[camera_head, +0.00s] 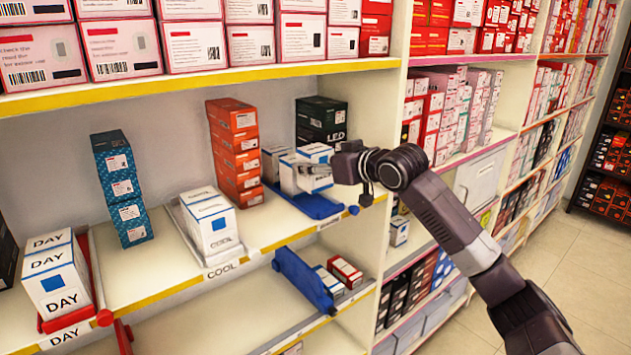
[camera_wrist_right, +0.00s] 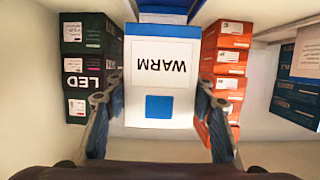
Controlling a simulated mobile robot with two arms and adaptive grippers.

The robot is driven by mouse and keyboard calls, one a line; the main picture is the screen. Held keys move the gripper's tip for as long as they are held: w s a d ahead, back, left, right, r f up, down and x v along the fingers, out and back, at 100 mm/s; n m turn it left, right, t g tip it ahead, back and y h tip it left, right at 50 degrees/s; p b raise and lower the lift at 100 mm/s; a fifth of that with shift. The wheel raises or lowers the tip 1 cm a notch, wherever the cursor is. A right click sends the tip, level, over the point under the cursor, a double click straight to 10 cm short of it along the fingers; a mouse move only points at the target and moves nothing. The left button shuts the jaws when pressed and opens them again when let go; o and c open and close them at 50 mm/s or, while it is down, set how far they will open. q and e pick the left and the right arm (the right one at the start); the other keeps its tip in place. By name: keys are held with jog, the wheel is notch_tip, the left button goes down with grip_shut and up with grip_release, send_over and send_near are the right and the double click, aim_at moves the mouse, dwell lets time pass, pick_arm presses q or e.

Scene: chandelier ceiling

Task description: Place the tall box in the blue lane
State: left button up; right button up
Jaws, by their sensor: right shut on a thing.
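A white box marked WARM with a blue square (camera_wrist_right: 161,75) is between the fingers of my right gripper (camera_wrist_right: 157,112), which is shut on it. The wrist view appears upside down. In the head view my right gripper (camera_head: 328,167) reaches in from the right at the middle shelf, partly covering the white boxes (camera_head: 293,175) there. The blue lane (camera_head: 318,207) is a blue tray under and in front of these boxes. Whether the held box touches the lane floor is hidden. My left gripper is not in view.
Orange boxes (camera_head: 236,150) stand left of the blue lane and dark LED boxes (camera_head: 320,115) behind it. White COOL boxes (camera_head: 212,222), blue patterned boxes (camera_head: 121,190) and DAY boxes (camera_head: 55,275) stand farther left. A shelf upright (camera_head: 390,100) is close to my right arm.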

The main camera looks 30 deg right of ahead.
aim_at(315, 181)
jog(key=shift+w+f, duration=0.1)
jog(key=shift+f, duration=0.45)
notch_tip(315, 181, down, 3)
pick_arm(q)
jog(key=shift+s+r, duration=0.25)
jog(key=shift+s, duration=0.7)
pick_arm(e)
jog(key=shift+f, duration=0.3)
jog(key=shift+f, duration=0.15)
jog(key=o, duration=1.3)
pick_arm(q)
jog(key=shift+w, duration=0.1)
pick_arm(e)
jog(key=shift+o, duration=0.2)
